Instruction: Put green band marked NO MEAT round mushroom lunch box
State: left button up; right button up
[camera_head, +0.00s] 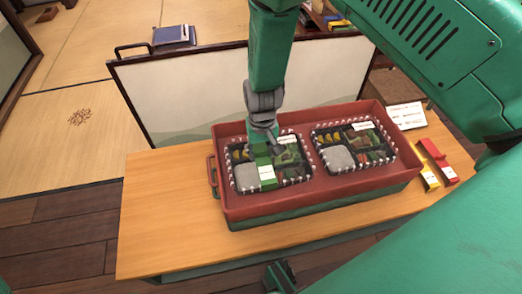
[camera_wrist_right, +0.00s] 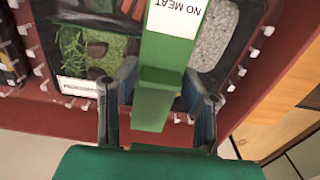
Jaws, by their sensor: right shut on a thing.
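The green band (camera_head: 263,160) with the white NO MEAT label lies over the left lunch box (camera_head: 236,184) in the head view. My right gripper (camera_head: 266,148) is shut on the band from above. In the right wrist view the band (camera_wrist_right: 152,100) runs between the two fingers of my right gripper (camera_wrist_right: 158,108), across the box's food. That box (camera_wrist_right: 75,50) carries a small white label (camera_wrist_right: 78,87) too blurred to read surely. I cannot tell whether the band passes under the box. A second, similar lunch box (camera_head: 338,160) stands to the right. My left gripper is not clearly seen.
Both boxes sit in a red tray (camera_head: 216,160) with raised walls and a handle, on a wooden table (camera_head: 160,220). A yellow band (camera_head: 428,176), a red band (camera_head: 437,160) and a white card (camera_head: 405,116) lie right of the tray. A low screen (camera_head: 185,95) stands behind. The table's left end is clear.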

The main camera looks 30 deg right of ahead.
jog(key=shift+d+f, duration=0.1)
jog(key=shift+f, duration=0.6)
dwell(1.1)
jog(key=o, duration=1.4)
jog(key=shift+r+p, duration=3.85)
jog(key=shift+r, duration=0.2)
